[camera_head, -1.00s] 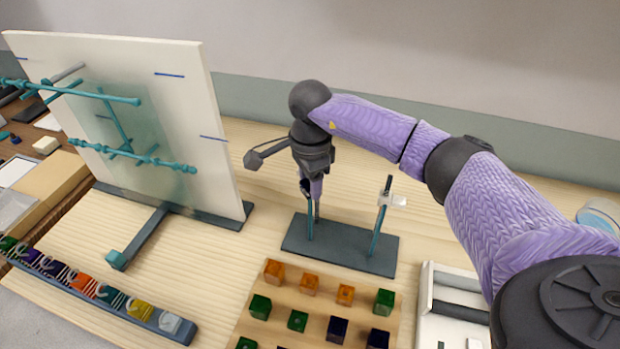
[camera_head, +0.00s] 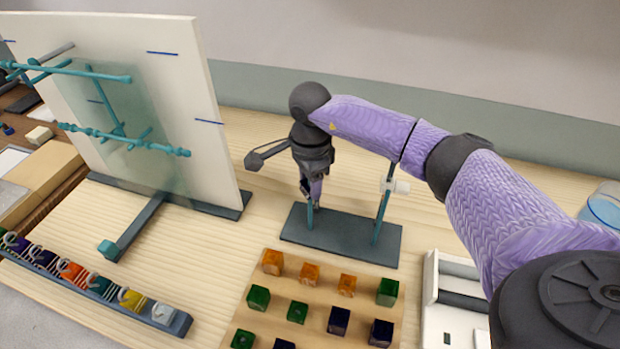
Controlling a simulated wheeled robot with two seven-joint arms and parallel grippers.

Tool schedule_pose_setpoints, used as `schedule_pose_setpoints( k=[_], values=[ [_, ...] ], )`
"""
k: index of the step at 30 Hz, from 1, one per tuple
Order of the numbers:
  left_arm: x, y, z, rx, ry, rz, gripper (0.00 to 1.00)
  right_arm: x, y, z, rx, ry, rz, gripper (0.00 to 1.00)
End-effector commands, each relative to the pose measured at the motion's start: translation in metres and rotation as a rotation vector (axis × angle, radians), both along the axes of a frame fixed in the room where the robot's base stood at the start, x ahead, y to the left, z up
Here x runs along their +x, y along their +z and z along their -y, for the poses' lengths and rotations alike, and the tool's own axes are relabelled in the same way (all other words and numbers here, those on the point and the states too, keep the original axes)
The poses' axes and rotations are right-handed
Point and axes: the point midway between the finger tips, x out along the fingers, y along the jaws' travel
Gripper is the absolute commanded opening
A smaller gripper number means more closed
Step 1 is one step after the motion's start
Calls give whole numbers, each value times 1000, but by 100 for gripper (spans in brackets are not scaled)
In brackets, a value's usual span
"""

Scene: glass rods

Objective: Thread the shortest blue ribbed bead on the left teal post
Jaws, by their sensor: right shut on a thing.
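A dark flat stand (camera_head: 345,238) carries two teal posts. The left teal post (camera_head: 310,220) rises under my right gripper (camera_head: 314,192), and its upper part is hidden by the fingers. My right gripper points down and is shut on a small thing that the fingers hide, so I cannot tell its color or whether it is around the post. The right teal post (camera_head: 382,215) bears a white fitting near its top. Dark blue beads (camera_head: 339,320) (camera_head: 381,333) stand in the bead tray; their ribs are too small to make out. My left gripper is not in view.
The wooden bead tray (camera_head: 318,325) also holds orange and green beads. A white board (camera_head: 185,90) with teal rods stands at left. A dark rack (camera_head: 178,326) of colored pieces lies front left. A white box (camera_head: 436,300) is at right.

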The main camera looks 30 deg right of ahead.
Motion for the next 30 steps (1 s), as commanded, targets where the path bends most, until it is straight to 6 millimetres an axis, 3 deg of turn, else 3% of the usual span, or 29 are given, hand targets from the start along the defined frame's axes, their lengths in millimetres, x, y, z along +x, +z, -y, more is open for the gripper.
schedule_pose_setpoints(
  k=[15,21,22,27,30],
  values=[
    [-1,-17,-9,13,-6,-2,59,0,-22,0,0,0,0,0],
    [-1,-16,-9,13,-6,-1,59,0,-21,0,0,0,0,0],
    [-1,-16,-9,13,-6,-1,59,0,-21,0,0,0,0,48],
    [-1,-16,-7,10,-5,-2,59,0,-21,0,0,0,0,84],
    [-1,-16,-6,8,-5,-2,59,0,-21,0,0,0,0,87]
  ],
)
